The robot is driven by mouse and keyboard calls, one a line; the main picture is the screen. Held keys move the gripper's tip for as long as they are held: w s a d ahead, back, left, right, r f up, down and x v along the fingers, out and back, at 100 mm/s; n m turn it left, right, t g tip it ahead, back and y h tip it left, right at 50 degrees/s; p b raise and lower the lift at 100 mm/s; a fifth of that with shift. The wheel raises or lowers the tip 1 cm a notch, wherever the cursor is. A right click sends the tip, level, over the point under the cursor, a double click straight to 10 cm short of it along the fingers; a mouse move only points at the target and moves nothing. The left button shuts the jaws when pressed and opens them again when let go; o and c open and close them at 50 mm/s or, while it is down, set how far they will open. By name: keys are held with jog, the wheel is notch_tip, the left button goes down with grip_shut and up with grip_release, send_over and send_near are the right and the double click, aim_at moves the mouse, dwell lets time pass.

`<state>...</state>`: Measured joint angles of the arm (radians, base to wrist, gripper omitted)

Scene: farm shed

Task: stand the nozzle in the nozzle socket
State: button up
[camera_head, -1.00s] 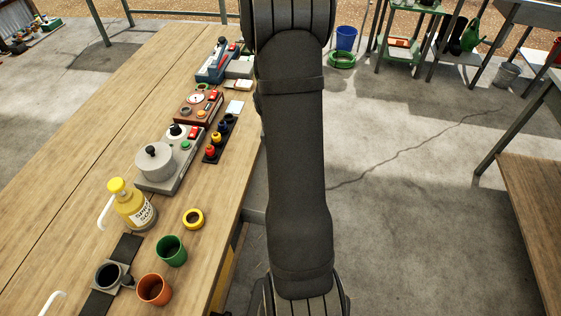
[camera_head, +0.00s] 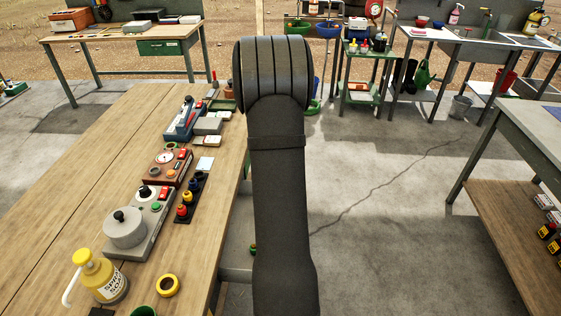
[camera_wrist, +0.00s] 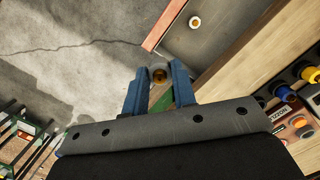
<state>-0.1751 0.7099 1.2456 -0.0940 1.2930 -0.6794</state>
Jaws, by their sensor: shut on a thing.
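My gripper (camera_wrist: 158,82) shows in the wrist view as two blue fingers, shut on a small round thing with a pale rim and a brown centre, seen end-on. It appears to be the nozzle (camera_wrist: 159,74). It is held over the area beside the table edge, clear of any surface I can make out. In the head view my arm's dark links fill the middle, and the gripper and nozzle are out of sight.
A black rack (camera_head: 184,214) with red, yellow and blue pieces stands near the wooden table's (camera_head: 60,190) right edge. A grey pot device (camera_head: 125,228), a red-brown gauge box (camera_head: 165,167) and a yellow soap bottle (camera_head: 100,277) stand nearby. Concrete floor (camera_head: 370,240) lies open to the right.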

jog(key=s+a+r+n+t+y, duration=0.1)
jog(key=s+a+r+n, duration=0.2)
jog(key=a+n, duration=1.35)
jog(key=s+a+r+n+t, duration=0.3)
jog(key=a+n, duration=0.8)
jog(key=a, duration=1.1)
jog(key=shift+g, duration=0.6)
jog(key=shift+s+d+f, duration=0.1)
jog(key=shift+s+f, duration=0.1)
jog(key=shift+f, duration=1.9)
jog(key=shift+s+f, duration=0.15)
jog(key=shift+f, duration=1.9)
jog(key=shift+f, duration=0.35)
jog(key=o, duration=1.6)
